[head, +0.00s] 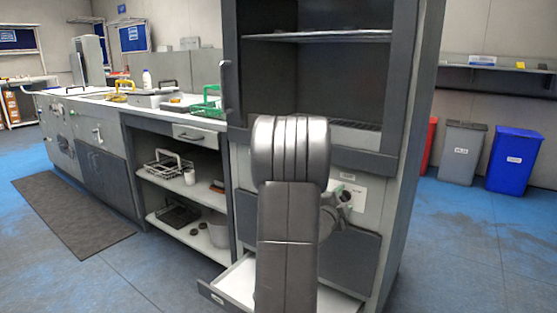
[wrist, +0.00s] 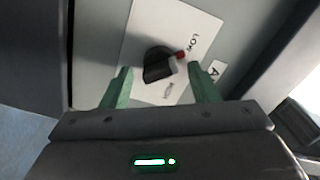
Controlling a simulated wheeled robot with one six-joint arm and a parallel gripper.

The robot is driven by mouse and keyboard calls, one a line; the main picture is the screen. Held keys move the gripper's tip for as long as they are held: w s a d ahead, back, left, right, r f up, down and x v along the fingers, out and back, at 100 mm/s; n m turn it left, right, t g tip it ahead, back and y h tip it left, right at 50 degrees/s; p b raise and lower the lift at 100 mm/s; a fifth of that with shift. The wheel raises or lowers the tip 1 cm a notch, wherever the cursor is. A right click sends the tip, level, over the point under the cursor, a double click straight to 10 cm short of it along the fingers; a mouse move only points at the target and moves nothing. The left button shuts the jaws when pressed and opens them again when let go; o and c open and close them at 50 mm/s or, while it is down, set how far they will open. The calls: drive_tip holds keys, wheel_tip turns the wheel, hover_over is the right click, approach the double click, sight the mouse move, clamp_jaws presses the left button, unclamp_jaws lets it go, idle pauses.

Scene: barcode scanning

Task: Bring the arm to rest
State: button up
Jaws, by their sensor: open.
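My arm (head: 290,200) rises in front of a tall grey cabinet (head: 410,130) in the head view and hides part of its front. My gripper (wrist: 160,74) is open and empty in the wrist view, with its two green fingers apart. A black knob (wrist: 155,65) with a red mark sits on a white panel (wrist: 145,25) lettered LOW and HIGH, and shows between and beyond the fingers. I cannot tell whether the fingers touch it. In the head view the panel (head: 352,191) is partly hidden by my arm and wrist.
An open drawer (head: 242,283) juts out low at the cabinet's front, partly behind my arm. A counter (head: 150,108) with shelves stands left. A dark mat (head: 75,215) lies on the floor. Blue (head: 514,160) and grey (head: 461,153) bins stand right. Floor at right is clear.

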drive_tip(key=m+b, duration=0.1)
drive_tip(key=m, duration=0.1)
drive_tip(key=shift+f+m, duration=0.15)
drive_tip(key=shift+m, duration=0.25)
drive_tip(key=p+v, duration=0.2)
drive_tip(key=v, duration=1.1)
drive_tip(key=shift+s+a, duration=0.25)
drive_tip(key=shift+s, duration=0.1)
